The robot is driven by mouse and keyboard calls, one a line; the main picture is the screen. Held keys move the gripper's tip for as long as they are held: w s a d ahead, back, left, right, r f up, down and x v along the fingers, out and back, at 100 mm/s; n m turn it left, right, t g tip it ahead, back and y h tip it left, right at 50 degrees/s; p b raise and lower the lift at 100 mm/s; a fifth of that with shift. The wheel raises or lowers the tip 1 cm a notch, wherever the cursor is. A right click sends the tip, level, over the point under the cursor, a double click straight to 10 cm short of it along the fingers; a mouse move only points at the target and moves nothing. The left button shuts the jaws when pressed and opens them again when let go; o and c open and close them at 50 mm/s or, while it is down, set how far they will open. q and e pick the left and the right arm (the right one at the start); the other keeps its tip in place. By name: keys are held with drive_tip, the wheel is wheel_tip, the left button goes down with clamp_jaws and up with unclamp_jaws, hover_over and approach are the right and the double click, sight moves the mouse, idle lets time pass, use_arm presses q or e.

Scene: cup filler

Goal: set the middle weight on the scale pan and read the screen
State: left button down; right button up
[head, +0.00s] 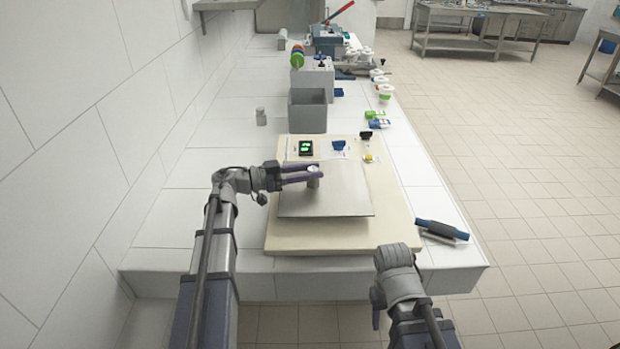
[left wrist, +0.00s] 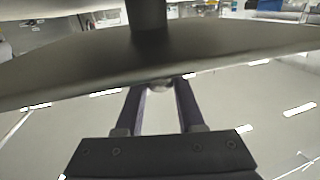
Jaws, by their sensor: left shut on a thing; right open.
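A small grey metal weight (head: 313,181) is at the upper middle of the flat grey scale pan (head: 325,203) in the head view. It looks upright, and I cannot tell whether it rests on the pan. My left gripper (head: 314,172) is shut on its top, from the left. In the left wrist view my left fingers (left wrist: 160,92) close around a small round part, partly hidden. The screen (head: 305,148) behind the pan is lit with green marks too small to read surely. My right gripper (head: 376,306) is low and empty.
The scale sits on a cream board (head: 400,235). A grey open bin (head: 307,112) stands behind it. A dark blue-handled tool (head: 441,230) lies near the right front edge. Small blue and green items and cups (head: 385,92) line the right side. The left counter is mostly clear.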

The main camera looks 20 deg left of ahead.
use_arm(q)
drive_tip(key=shift+r, duration=0.1)
drive_tip(key=shift+f, duration=0.25)
drive_tip(key=c, duration=0.5)
unclamp_jaws()
drive_tip(key=shift+r, duration=0.1)
drive_tip(key=shift+r, duration=0.15)
drive_tip(key=v, duration=1.2)
